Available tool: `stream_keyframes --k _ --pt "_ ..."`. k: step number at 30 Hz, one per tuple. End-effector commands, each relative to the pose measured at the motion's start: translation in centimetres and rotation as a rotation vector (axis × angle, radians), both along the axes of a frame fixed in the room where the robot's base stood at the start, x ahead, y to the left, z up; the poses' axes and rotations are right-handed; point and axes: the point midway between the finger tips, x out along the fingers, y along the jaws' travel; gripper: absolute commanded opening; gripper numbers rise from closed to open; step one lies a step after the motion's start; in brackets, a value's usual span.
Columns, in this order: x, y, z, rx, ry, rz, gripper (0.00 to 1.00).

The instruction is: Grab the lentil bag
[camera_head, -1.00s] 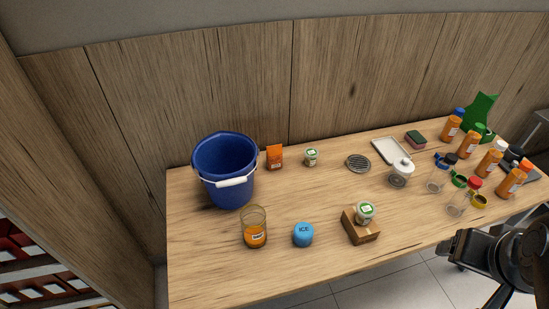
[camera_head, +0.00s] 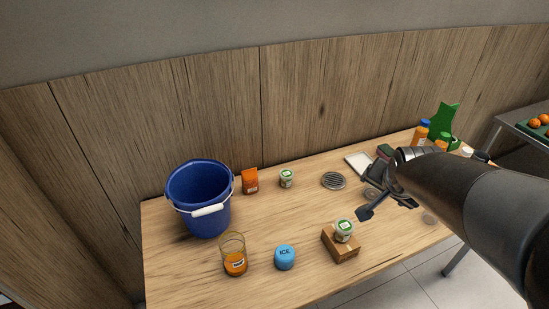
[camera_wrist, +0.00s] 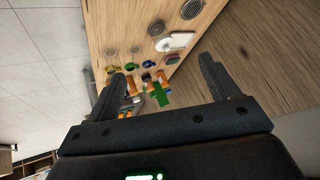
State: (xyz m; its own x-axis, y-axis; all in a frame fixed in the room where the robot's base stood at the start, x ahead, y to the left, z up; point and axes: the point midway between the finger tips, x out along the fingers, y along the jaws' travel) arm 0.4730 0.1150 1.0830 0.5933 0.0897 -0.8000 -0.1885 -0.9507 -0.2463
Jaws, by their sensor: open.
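A small orange bag (camera_head: 250,181), the likely lentil bag, stands upright at the back of the wooden table, just right of the blue bucket. Its label is too small to read. My gripper (camera_head: 386,206) is above the right half of the table, well to the right of the bag and apart from it. In the wrist view my gripper (camera_wrist: 162,75) has its two fingers wide apart with nothing held between them. The bag does not show in the wrist view.
The blue bucket (camera_head: 199,203) stands close to the bag's left. A small green-lidded jar (camera_head: 287,178) is to its right, then a round metal grate (camera_head: 333,180). A glass (camera_head: 234,258), blue ICE container (camera_head: 285,257) and wooden block (camera_head: 341,245) stand in front. The table's middle is clear.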

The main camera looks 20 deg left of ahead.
Motion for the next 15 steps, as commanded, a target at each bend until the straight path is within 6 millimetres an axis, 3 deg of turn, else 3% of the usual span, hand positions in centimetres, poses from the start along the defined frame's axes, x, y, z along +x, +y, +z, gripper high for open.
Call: stream_keyframes --k 6,15 --pt "5.1 6.9 -4.0 0.198 -0.003 -0.042 0.8" --pt "9.3 17.2 -9.4 0.555 0.054 -0.123 0.8"
